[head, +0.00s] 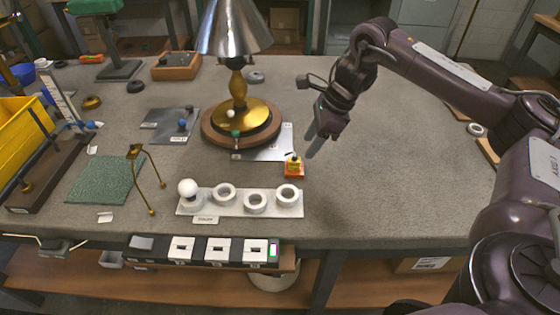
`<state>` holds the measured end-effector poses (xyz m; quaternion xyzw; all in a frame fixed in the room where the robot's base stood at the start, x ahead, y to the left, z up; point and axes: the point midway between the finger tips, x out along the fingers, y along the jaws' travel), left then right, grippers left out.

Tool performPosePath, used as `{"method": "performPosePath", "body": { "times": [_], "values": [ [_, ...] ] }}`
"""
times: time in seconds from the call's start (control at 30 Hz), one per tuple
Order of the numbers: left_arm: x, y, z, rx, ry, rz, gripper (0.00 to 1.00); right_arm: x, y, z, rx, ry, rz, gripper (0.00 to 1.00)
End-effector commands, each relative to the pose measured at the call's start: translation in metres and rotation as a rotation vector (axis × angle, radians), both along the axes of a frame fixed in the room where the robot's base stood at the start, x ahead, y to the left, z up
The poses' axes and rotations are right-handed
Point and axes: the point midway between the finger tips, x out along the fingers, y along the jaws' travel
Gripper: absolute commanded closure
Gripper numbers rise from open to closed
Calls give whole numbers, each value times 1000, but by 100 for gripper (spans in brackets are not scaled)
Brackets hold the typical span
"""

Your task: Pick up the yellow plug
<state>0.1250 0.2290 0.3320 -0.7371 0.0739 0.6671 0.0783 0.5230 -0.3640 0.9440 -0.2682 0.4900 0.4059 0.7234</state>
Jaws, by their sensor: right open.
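A small yellow and orange piece (294,167) with a dark top stands on the grey table, just in front of the pale plate by the lamp. It looks like the yellow plug, but it is too small to make out its parts. My right gripper (314,152) hangs just to its right and slightly behind, fingers pointing down, apart from it. The jaws are open with nothing seen between them. My left gripper is out of view.
The lamp (236,82) with its metal shade stands behind the plug. A white holder (240,208) with rings and a white bulb (187,188) lies in front. A socket strip (205,251) runs along the front edge. The table's right half (400,180) is mostly clear.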

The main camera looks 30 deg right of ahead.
Motion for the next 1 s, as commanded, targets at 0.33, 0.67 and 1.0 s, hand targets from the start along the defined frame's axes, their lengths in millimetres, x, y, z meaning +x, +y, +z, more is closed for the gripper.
{"method": "performPosePath", "body": {
  "times": [0.33,0.67,1.0],
  "values": [
    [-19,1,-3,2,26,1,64,5,6,-27,2,3,7,53],
    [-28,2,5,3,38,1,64,21,26,-64,3,3,5,53],
    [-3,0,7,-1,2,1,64,22,28,-70,3,1,4,57]
  ]
}}
